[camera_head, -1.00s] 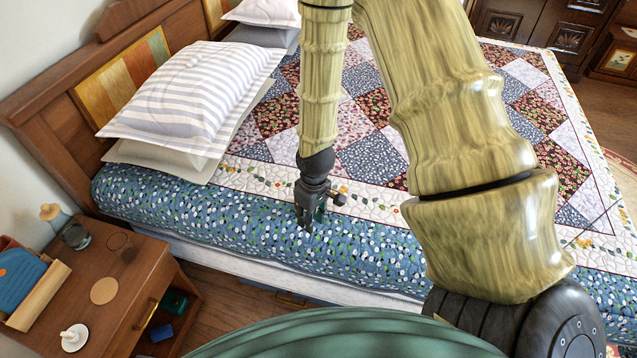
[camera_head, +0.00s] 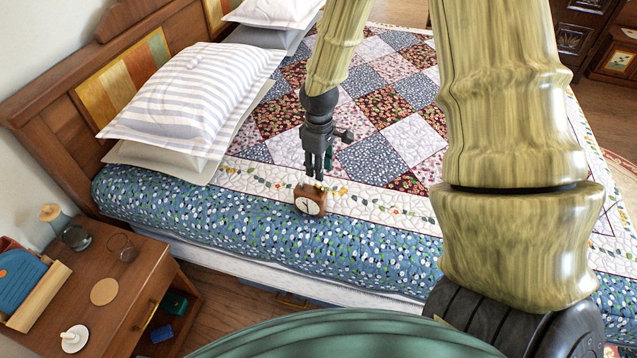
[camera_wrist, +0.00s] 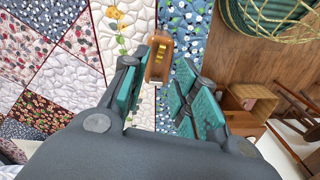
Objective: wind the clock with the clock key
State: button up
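A small wooden clock (camera_head: 309,200) with a white round face stands on the bed, near the side edge. Its face points toward the front of the head view. A yellowish, brass-like piece shows on its top; I cannot tell whether it is a handle or the clock key. In the wrist view the clock (camera_wrist: 161,58) shows from above, just beyond the fingertips. My gripper (camera_head: 319,174) hangs fingers down just above and behind the clock. In the wrist view my gripper (camera_wrist: 172,75) has its teal pads apart, with nothing seen held. I cannot surely identify the key.
The bed (camera_head: 270,222) has a patchwork quilt and striped pillow (camera_head: 185,95) on the left. A wooden nightstand (camera_head: 125,300) at lower left carries a blue item (camera_head: 22,275), a glass (camera_head: 75,237), a round coaster (camera_head: 104,291) and a small white object (camera_head: 73,338).

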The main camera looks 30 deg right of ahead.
aim_at(319, 187)
jog(key=shift+f+p, duration=0.75)
jog(key=shift+f, duration=3.1)
grip_shut()
